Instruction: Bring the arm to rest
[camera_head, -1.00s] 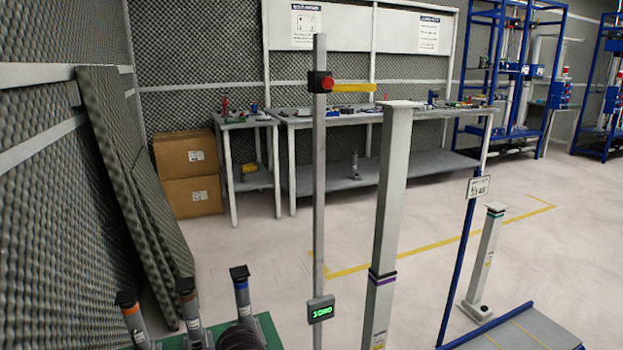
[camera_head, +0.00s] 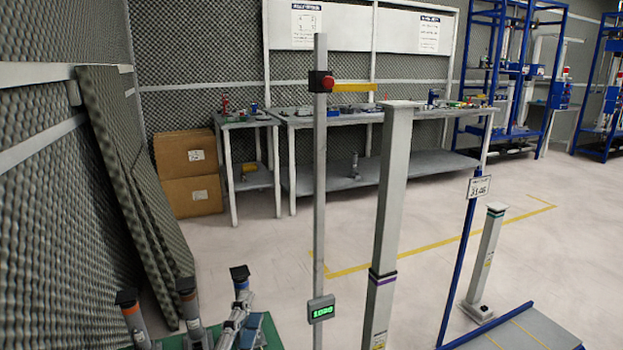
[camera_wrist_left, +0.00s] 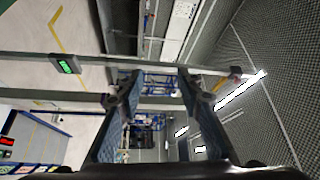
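Most of my left arm is hidden below the head view's edge. My right gripper is in neither view.
Three banded posts (camera_head: 132,312) stand around the green base (camera_head: 268,331). A thin grey pole (camera_head: 319,190) with a green display (camera_head: 321,309) and a thick grey column (camera_head: 391,190) stand ahead. Foam panels (camera_head: 130,165) lean at left. Open floor lies before the workbench (camera_head: 330,117).

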